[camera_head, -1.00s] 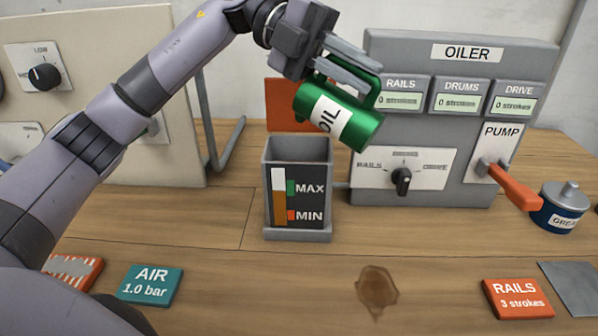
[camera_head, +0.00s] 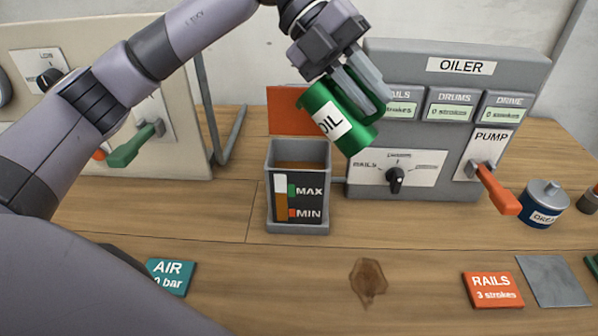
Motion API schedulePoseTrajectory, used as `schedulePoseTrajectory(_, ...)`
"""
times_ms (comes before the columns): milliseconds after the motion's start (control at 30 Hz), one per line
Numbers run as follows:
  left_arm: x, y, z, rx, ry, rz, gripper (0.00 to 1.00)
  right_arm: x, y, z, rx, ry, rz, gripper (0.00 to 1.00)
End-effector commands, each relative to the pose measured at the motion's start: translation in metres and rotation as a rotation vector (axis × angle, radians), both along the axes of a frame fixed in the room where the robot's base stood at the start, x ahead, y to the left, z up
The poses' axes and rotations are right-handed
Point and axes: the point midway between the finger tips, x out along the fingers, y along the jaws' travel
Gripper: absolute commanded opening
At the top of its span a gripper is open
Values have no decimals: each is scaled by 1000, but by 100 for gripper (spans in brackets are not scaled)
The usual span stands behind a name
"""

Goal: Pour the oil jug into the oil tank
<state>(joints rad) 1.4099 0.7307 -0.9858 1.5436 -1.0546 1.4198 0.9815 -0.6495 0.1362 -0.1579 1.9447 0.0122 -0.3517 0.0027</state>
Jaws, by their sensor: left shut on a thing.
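My left gripper (camera_head: 364,92) is shut on the handle of the green oil jug (camera_head: 312,97), which has a white OIL label. The jug is tilted, its lower end toward the lower right, and hangs above and right of the oil tank (camera_head: 298,227), apart from it. The grey tank is open at the top, with brown oil inside and a front gauge marked MAX and MIN. The gauge's amber column stands near MAX with white above it. No oil stream shows. My right gripper is not in view.
The grey oiler panel (camera_head: 462,67) stands behind, with a selector knob (camera_head: 396,180) and an orange pump lever (camera_head: 497,190). A grease can (camera_head: 544,205) is at right. RAILS (camera_head: 492,290) and AIR (camera_head: 170,276) cards lie in front. A green lever (camera_head: 135,146) is at left.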

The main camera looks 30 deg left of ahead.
Motion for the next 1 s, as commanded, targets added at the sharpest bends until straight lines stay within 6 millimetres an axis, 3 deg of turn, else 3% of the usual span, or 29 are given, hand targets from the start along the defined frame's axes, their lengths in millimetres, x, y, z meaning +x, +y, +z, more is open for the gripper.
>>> schedulePoseTrajectory(333, 0, -2, -1, 20, -2, -1, 0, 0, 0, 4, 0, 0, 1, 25)
schedulePoseTrajectory(633, -6, -13, -1, 244, -20, -6, 0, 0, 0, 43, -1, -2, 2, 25)
schedulePoseTrajectory(800, -8, -18, -12, 364, -27, -2, 0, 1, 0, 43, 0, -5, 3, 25)
schedulePoseTrajectory(1000, -8, -18, -13, 365, -25, 0, 0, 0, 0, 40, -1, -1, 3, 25)
